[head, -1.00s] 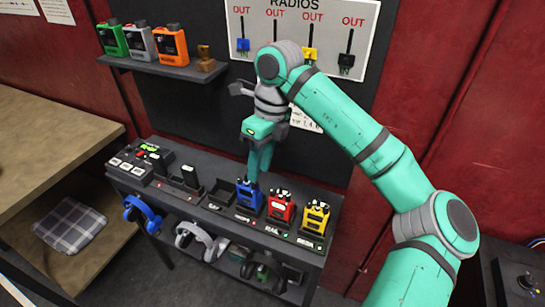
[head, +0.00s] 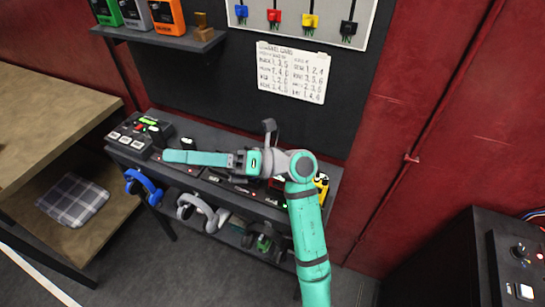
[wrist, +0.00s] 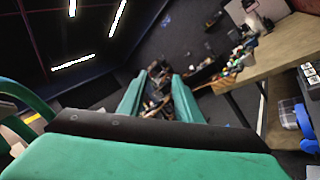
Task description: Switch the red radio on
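The red radio (head: 277,184) stands in the charger row on the black bench. In the head view my arm covers most of it, and only a small red part shows. Its knob and any lamp are hidden. My gripper (head: 168,157) is above the row, turned sideways and pointing left, with its wrist over the radios. In the wrist view my gripper's two fingers (wrist: 163,78) are apart with nothing between them. The yellow radio (head: 322,186) is partly visible just right of my arm. The blue radio is hidden.
A button panel (head: 137,134) is on the bench's left end. Headsets, including a blue one (head: 142,188), hang along the bench front. A shelf (head: 160,37) with several radios and a channel card (head: 292,72) are on the wall. A wooden table (head: 50,120) stands left.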

